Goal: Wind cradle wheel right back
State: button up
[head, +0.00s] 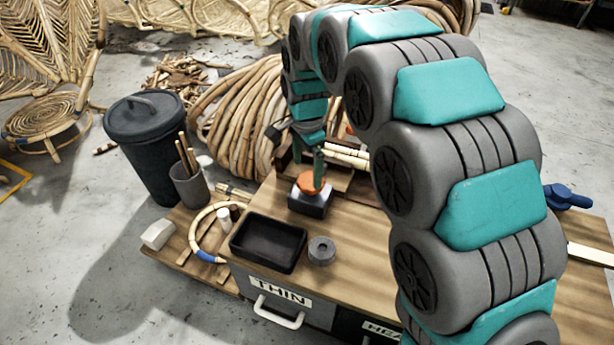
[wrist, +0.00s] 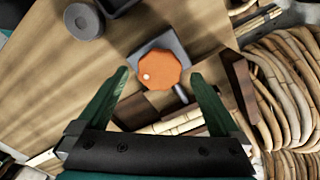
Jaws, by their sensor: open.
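The orange wheel (wrist: 158,70) sits on a dark grey block (wrist: 147,49) on the wooden bench top. It has a pale dot on its face, and a small grey lever juts from the block beside it. In the head view the wheel (head: 308,182) is partly covered by my gripper (head: 318,172). In the wrist view my gripper (wrist: 158,80) is open, with its two green fingers apart on either side below the wheel. Nothing is held between them. Whether a finger touches the wheel cannot be told. The wooden cradle (wrist: 237,85) with pale rattan poles (wrist: 172,125) lies close by.
A black tray (head: 268,243) and a grey round weight (head: 321,250) stand on the bench in front of the block. A dark bin (head: 145,145), a cup of sticks (head: 189,184) and a large rattan coil (head: 240,115) are to the left and behind. A blue-handled tool (head: 567,197) lies right.

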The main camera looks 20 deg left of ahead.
aim_at(307, 182)
notch_tip(307, 182, down, 4)
jog(key=shift+f, duration=0.1)
jog(key=shift+c, duration=0.2)
jog(key=c, duration=1.2)
